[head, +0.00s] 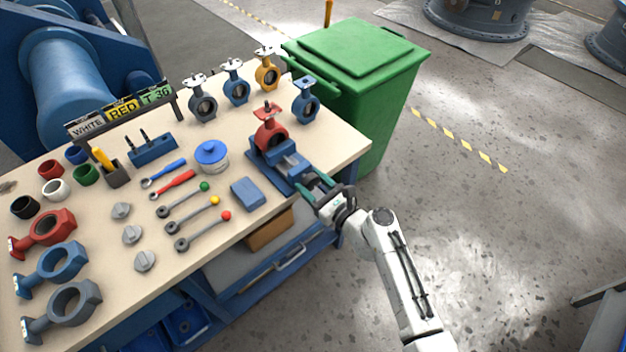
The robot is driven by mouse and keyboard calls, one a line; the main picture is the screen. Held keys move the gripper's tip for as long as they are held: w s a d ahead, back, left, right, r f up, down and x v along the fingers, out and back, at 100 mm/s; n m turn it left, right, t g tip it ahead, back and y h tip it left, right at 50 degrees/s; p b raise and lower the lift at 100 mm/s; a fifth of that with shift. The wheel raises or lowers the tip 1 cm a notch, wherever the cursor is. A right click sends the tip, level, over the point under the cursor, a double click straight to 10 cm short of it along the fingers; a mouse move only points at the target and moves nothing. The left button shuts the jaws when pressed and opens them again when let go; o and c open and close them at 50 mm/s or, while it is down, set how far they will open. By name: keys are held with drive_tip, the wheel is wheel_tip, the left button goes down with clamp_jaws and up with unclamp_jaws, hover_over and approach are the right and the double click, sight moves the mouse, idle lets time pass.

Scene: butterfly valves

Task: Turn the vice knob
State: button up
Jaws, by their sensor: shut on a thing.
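The blue vice (273,166) stands at the right front edge of the workbench (226,243). A red butterfly valve (269,131) sits upright at the vice, apparently between its jaws. My gripper (313,190) is at the front end of the vice, just past the bench edge, with its fingers shut. The vice knob is hidden between or behind the fingers, and they appear to be closed around it. My white arm reaches in from the lower right.
Blue, grey and yellow valves (236,88) stand along the back of the bench. A blue block (248,193) and several wrenches lie left of the vice. A green bin (355,75) stands close behind the bench's right end.

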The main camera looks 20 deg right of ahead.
drive_tip(key=m+p, duration=0.1)
drive_tip(key=m, duration=0.1)
drive_tip(key=m+p, duration=0.1)
drive_tip(key=m, duration=0.2)
drive_tip(key=shift+s+d+f+p, duration=0.1)
drive_tip(key=shift+d+f+p, duration=0.05)
drive_tip(key=shift+p, duration=0.15)
drive_tip(key=shift+s+f+m+p, duration=0.15)
drive_tip(key=shift+m+p, duration=0.45)
drive_tip(key=shift+m, duration=1.1)
drive_tip(key=o, duration=0.8)
drive_tip(key=shift+c, duration=0.2)
drive_tip(key=shift+o, duration=1.3)
drive_tip(key=shift+a, duration=0.2)
drive_tip(key=v, duration=1)
drive_tip(key=shift+s+d+p, duration=0.15)
drive_tip(key=shift+s+p, duration=0.1)
drive_tip(key=shift+p, duration=0.05)
